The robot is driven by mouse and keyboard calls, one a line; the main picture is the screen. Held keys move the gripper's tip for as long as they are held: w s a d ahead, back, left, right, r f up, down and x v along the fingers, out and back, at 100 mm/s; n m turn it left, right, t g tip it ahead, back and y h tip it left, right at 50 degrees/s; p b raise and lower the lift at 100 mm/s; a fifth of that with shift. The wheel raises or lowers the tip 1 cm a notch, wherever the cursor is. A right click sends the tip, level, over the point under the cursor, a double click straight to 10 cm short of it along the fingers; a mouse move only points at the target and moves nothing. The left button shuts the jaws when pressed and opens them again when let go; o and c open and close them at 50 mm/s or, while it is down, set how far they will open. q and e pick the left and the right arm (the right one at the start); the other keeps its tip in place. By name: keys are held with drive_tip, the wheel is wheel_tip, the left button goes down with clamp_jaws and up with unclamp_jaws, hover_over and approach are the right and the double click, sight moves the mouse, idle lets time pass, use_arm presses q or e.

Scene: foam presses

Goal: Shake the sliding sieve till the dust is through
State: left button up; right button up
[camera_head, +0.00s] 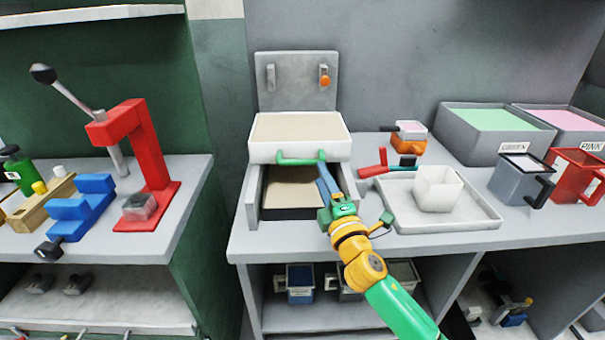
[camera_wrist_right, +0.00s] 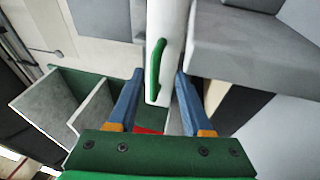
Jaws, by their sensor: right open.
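The sliding sieve (camera_head: 262,149) is a shallow white box with a beige surface inside and a green handle (camera_head: 295,161) on its front. It sits above an open grey bin (camera_head: 254,200), which shows a beige area and a dark front part. My right gripper (camera_head: 322,166) is at the right end of the handle, its blue fingers pointing at the sieve. In the right wrist view the fingers (camera_wrist_right: 159,74) are apart, with the green handle (camera_wrist_right: 156,70) between them and not clamped. How much dust lies in the sieve cannot be told. My left gripper is out of view.
A grey back plate (camera_head: 297,94) with an orange knob stands behind the sieve. A red press (camera_head: 150,150) stands on the left bench.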

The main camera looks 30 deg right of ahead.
sight(301, 162)
drive_tip(key=a+n+y, duration=0.1)
drive_tip(key=w+a+r+n+y, duration=0.1)
drive_tip(key=y, duration=0.1)
drive_tip(key=shift+t, duration=0.4)
drive_tip(key=x, duration=0.5)
drive_tip(key=shift+w+f+p, duration=0.15)
drive_tip(key=shift+w+p, duration=0.15)
drive_tip(key=shift+w, duration=0.15)
clamp_jaws()
idle(0.5)
